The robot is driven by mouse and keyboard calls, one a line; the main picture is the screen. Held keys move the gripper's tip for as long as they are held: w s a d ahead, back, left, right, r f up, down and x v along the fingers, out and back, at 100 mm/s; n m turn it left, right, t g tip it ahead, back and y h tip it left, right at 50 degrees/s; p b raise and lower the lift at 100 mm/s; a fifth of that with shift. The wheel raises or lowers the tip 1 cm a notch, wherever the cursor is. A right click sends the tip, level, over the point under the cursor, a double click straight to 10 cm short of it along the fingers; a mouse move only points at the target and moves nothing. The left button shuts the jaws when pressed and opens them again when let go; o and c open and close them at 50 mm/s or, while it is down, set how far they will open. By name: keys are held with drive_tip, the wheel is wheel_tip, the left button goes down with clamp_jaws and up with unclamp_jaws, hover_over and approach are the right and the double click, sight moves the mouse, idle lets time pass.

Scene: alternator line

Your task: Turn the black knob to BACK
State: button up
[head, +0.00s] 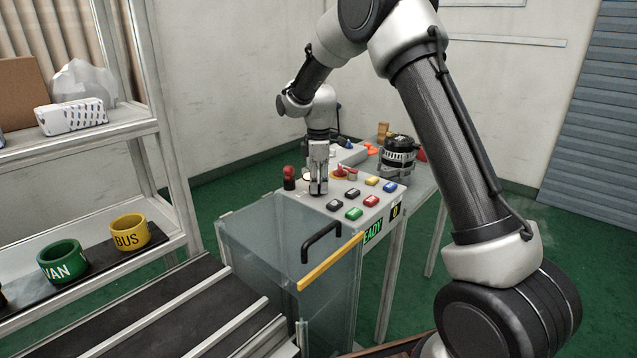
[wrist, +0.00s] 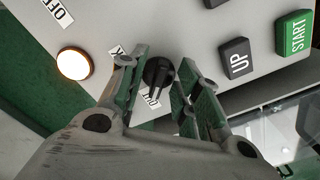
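The black knob (wrist: 158,72) sits on the grey control panel between the two fingers of my gripper (wrist: 163,78) in the wrist view. The fingers stand apart on both sides of it, and I cannot tell whether either one touches it. A white label partly shows just below the knob, and another, ending in what looks like K, is mostly hidden behind the left finger. In the head view my gripper (head: 318,188) points down at the left part of the panel and hides the knob.
The panel also has a red-topped part (head: 289,177) beside my gripper. An alternator (head: 398,155) stands behind the panel.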

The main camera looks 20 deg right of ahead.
clamp_jaws()
drive_tip(key=shift+m, duration=0.3)
drive_tip(key=m, duration=0.4)
drive_tip(key=shift+s, duration=0.15)
drive_tip(key=m, duration=0.5)
drive_tip(key=shift+a, duration=0.15)
drive_tip(key=m, duration=0.4)
drive_tip(key=shift+s+a, duration=0.1)
drive_tip(key=shift+a, duration=0.05)
drive_tip(key=shift+a+m, duration=0.1)
drive_tip(key=shift+m, duration=2)
